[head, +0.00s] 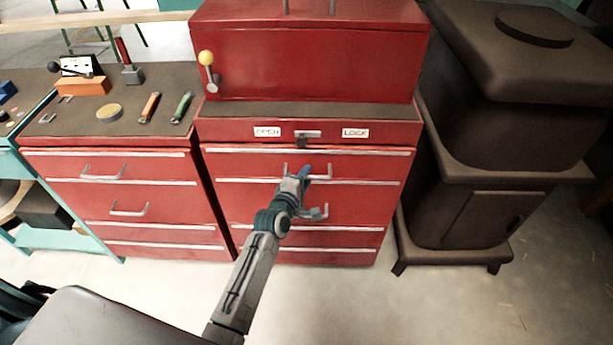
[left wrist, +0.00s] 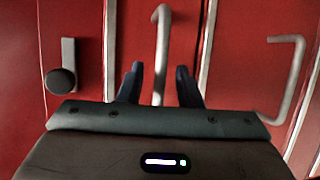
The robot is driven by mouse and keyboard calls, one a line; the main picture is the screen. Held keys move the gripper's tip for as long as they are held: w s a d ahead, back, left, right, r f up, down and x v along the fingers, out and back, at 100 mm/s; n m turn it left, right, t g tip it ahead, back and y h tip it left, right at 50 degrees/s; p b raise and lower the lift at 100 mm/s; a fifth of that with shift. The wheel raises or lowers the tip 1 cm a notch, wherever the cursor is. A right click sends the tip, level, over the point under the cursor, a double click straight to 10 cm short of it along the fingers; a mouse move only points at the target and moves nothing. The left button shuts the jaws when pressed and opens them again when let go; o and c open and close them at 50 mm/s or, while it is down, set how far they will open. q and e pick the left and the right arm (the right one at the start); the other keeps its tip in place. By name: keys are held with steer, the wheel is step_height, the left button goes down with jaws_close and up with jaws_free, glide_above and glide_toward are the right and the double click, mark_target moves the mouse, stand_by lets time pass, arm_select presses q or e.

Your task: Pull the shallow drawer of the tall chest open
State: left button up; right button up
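The tall red chest (head: 309,60) stands in the middle of the head view. Its shallow top drawer (head: 240,165) looks flush, with a grey bar handle (head: 322,177). My left gripper (head: 304,172) is at this handle. In the left wrist view the handle (left wrist: 161,40) runs between my two spread fingers (left wrist: 160,85), with gaps visible on both sides. Above the drawer, a small latch with a dark knob (head: 302,142) sits between the OPEN label (head: 267,132) and the LOCK label (head: 355,132). The knob (left wrist: 62,82) shows at left in the wrist view. My right gripper is not in view.
A lower handle (head: 314,213) lies partly behind my left arm. A lower red chest (head: 110,165) with tools on top stands at left. A dark brown stove-like body (head: 500,130) stands close at right. The floor (head: 440,310) in front is clear.

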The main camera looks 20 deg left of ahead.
arm_select(q)
steer(key=shift+w, duration=0.4)
jaws_close()
steer(key=shift+f, duration=0.1)
